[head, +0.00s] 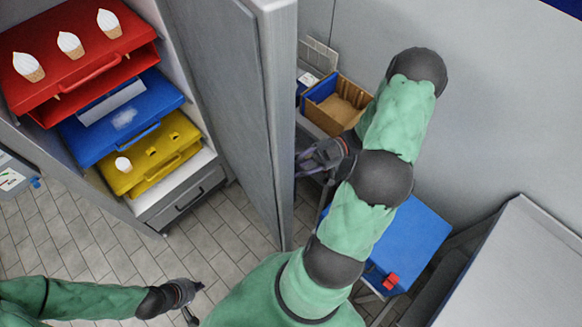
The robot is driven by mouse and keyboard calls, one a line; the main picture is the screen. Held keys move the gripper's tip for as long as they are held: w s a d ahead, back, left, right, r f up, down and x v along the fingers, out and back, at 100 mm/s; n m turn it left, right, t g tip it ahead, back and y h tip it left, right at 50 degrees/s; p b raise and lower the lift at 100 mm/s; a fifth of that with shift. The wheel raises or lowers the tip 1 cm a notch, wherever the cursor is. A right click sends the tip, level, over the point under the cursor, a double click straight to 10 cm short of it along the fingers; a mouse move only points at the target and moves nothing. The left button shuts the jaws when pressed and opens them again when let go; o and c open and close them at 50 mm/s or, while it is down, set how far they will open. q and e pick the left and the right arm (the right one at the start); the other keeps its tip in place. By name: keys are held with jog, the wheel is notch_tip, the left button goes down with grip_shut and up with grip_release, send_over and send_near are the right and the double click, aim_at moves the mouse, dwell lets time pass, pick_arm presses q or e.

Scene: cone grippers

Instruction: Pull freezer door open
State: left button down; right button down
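The freezer door (222,85) is a tall grey panel standing swung open, with its pale thick edge (280,110) toward the right. The freezer's inside shows to its left. My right gripper (309,160) is at the outer side of the door, close against the pale edge. Its fingertips are partly hidden, so I cannot tell whether it touches or grips the door. No door handle shows. My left gripper (194,301) is low in the view, apart from the door, with its fingers spread and empty.
The freezer holds a red case (85,60) with ice-cream pictures, a blue case (118,117) and a yellow case (150,150), above a grey drawer (185,203). Right of the door are a cardboard box (345,103) and a blue-topped table (415,240). Tiled floor (90,235) is clear.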

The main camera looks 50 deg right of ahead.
jog(key=shift+f, duration=0.1)
jog(key=c, duration=1)
grip_release()
jog(key=shift+s, duration=0.1)
jog(key=v, duration=1.2)
